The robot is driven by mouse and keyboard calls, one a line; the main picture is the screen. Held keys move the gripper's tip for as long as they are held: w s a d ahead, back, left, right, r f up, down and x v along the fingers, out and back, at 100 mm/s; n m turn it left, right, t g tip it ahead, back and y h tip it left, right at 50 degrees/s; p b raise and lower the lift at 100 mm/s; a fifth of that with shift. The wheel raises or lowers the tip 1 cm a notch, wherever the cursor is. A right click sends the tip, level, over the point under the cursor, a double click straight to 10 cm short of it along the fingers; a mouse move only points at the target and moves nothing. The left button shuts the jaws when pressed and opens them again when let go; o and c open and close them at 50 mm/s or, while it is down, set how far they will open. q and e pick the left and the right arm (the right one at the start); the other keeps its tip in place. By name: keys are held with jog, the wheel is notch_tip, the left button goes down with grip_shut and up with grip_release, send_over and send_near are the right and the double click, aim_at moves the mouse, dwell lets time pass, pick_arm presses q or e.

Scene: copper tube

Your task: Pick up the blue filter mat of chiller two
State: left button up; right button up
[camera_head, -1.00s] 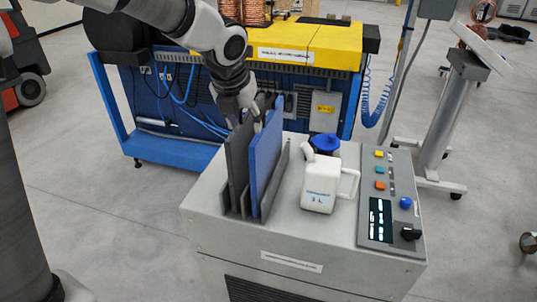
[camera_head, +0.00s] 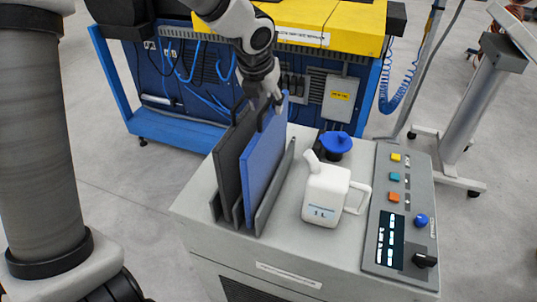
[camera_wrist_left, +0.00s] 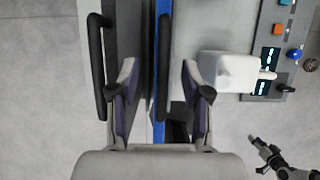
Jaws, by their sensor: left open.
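The blue filter mat (camera_head: 262,160) stands upright in a grey holder on top of a grey cabinet (camera_head: 195,205), beside a dark grey mat (camera_head: 228,160). In the left wrist view the blue mat (camera_wrist_left: 156,75) is a thin strip seen from above. My left gripper (camera_head: 265,102) is at the mat's upper edge in the head view. In the left wrist view the gripper (camera_wrist_left: 158,85) is open, with its fingers on either side of the blue strip. A black bar (camera_wrist_left: 164,68), perhaps a handle, lies between them. Contact cannot be told.
A white jug (camera_head: 325,195) stands close right of the mats, with a blue cap (camera_head: 336,143) behind it. A control panel (camera_head: 375,245) is at the cabinet's right. A blue and yellow machine (camera_head: 330,30) stands behind. What looks like my other gripper (camera_wrist_left: 258,156) shows lower right.

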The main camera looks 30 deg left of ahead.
aim_at(269, 117)
pick_arm(q)
jog(key=x, duration=0.4)
jog(key=shift+w+d, duration=0.1)
jog(key=shift+w, duration=0.15)
jog(key=shift+s+r, duration=0.2)
jog(key=shift+s, duration=0.2)
grip_shut()
jog(key=shift+w, duration=0.1)
